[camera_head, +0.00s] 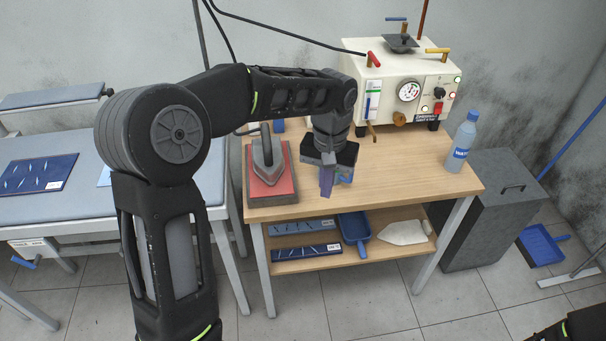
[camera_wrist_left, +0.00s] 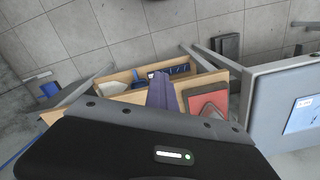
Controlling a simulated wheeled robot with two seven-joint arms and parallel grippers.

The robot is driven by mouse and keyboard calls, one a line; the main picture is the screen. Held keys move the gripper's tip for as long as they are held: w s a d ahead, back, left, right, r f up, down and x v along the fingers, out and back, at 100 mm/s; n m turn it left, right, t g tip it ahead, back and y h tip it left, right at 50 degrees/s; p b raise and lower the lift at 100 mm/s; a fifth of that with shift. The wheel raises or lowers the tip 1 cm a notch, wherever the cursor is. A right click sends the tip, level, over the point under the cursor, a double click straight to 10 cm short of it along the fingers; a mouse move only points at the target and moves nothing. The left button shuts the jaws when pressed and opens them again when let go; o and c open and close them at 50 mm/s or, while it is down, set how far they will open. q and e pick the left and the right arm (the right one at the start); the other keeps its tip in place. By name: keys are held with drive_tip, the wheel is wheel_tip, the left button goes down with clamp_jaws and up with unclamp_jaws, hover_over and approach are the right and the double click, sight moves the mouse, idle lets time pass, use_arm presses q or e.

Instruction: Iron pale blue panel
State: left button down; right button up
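The iron (camera_head: 267,151) stands on a red pad (camera_head: 283,187) at the left end of the wooden table. The red pad also shows in the left wrist view (camera_wrist_left: 208,103). A pale blue panel (camera_head: 104,177) lies on the grey ironing board (camera_head: 70,207), mostly hidden behind my left arm; a pale blue panel with a white label shows at the right of the left wrist view (camera_wrist_left: 305,117). My left gripper (camera_head: 327,188) points down over the wooden table, right of the iron and apart from it. Its purple fingers (camera_wrist_left: 161,92) look closed together, with nothing held. My right gripper is out of view.
A dark blue panel (camera_head: 38,173) lies on the board's left part. A cream steam unit (camera_head: 400,90) and a water bottle (camera_head: 461,145) stand on the wooden table (camera_head: 420,180). The lower shelf holds panels, a blue scoop (camera_head: 355,230) and a white piece (camera_head: 403,232). A grey bin (camera_head: 490,210) stands right.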

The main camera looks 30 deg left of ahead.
use_arm(q)
drive_tip(key=w+d+f+m+b, duration=0.2)
drive_tip(key=d+f+b, duration=0.1)
drive_tip(key=f, duration=0.4)
drive_tip(key=shift+d+f+b, duration=0.25)
drive_tip(key=shift+d+b, duration=0.1)
drive_tip(key=shift+d, duration=0.1)
idle(0.3)
